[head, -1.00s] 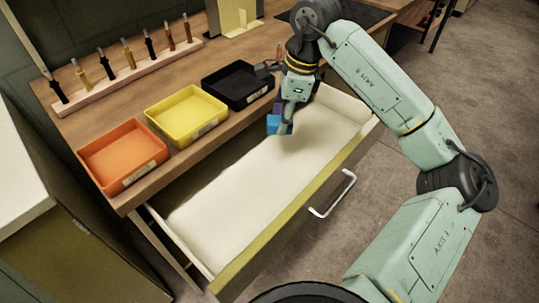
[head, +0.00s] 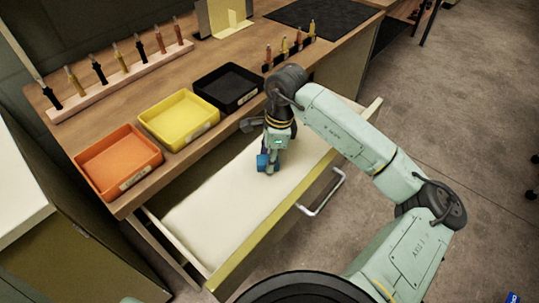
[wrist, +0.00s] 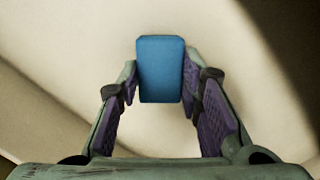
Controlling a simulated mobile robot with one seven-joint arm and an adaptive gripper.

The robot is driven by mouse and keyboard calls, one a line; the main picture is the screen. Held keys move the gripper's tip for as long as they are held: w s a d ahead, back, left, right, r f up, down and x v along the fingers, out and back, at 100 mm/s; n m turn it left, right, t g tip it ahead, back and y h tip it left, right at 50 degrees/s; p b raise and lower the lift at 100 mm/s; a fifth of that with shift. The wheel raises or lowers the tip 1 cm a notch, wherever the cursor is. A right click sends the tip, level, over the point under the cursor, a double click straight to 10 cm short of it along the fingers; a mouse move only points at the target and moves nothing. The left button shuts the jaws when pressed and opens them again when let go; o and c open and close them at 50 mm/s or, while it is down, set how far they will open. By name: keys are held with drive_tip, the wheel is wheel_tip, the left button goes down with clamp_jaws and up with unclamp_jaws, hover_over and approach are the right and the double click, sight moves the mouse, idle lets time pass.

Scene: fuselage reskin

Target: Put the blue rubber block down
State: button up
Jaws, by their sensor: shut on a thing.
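The blue rubber block (head: 262,163) is at my gripper's tip, low over the open drawer (head: 225,203). I cannot tell whether it touches the drawer's pale floor. In the wrist view the block (wrist: 161,68) stands between the two purple-padded fingers of my gripper (wrist: 162,88), beyond most of their length. My gripper (head: 270,161) points down and is shut on the block. The block's lower side is hidden.
An orange tray (head: 117,182), a yellow tray (head: 205,126) and a black tray (head: 229,105) line the bench edge behind the drawer. Tool racks stand farther back. The drawer floor left of the block is clear; its front panel (head: 272,232) has a metal handle (head: 322,196).

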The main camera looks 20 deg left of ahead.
drive_tip(key=o, duration=1)
drive_tip(key=shift+o, duration=0.2)
wheel_tip(320, 180, up, 12)
drive_tip(key=d+b, duration=0.1)
drive_tip(key=b, duration=0.2)
drive_tip(key=shift+w+d, duration=0.3)
drive_tip(key=shift+w, duration=0.05)
